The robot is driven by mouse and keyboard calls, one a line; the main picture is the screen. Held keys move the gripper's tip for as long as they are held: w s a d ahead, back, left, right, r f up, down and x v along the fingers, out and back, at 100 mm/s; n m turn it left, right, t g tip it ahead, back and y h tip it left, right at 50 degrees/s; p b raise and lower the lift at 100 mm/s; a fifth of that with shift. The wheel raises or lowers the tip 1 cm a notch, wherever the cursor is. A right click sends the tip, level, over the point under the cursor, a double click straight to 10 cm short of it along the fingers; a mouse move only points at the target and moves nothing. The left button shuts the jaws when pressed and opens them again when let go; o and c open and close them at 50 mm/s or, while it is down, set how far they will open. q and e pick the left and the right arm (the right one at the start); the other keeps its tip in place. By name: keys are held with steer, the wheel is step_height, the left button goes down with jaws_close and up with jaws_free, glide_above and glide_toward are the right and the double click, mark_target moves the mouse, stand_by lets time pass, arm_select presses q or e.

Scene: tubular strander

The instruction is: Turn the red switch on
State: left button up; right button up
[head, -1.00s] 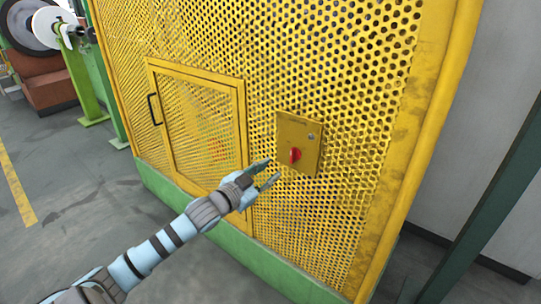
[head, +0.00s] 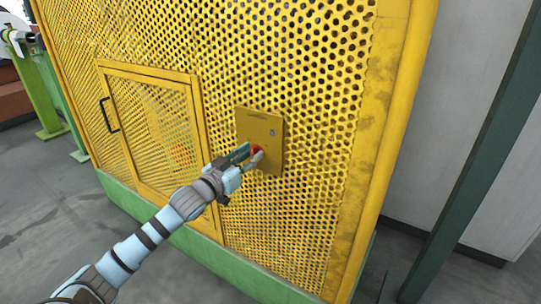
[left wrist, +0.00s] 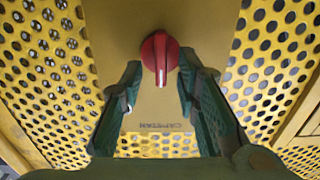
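The red switch (head: 257,149) is a rotary knob on a yellow box (head: 262,122) fixed to the perforated yellow panel. My left gripper (head: 251,155) is at the knob and partly hides it in the head view. In the left wrist view, the knob (left wrist: 160,54) lies between the tips of my left gripper (left wrist: 159,72), which is open with a small gap visible on each side. A white mark on the knob points toward the bottom of that view. My right gripper is not in view.
A framed mesh door (head: 155,140) with a black handle (head: 109,115) is left of the box. A green post (head: 470,165) stands at the right. Grey floor (head: 45,200) is open at the left.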

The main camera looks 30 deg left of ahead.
arm_select(q)
steer(key=shift+w+a+r, duration=0.15)
steer(key=shift+w, duration=0.15)
steer(key=shift+s+r, duration=0.1)
steer(key=shift+s, duration=0.05)
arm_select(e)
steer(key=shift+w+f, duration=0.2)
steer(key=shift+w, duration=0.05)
arm_select(q)
jaws_close()
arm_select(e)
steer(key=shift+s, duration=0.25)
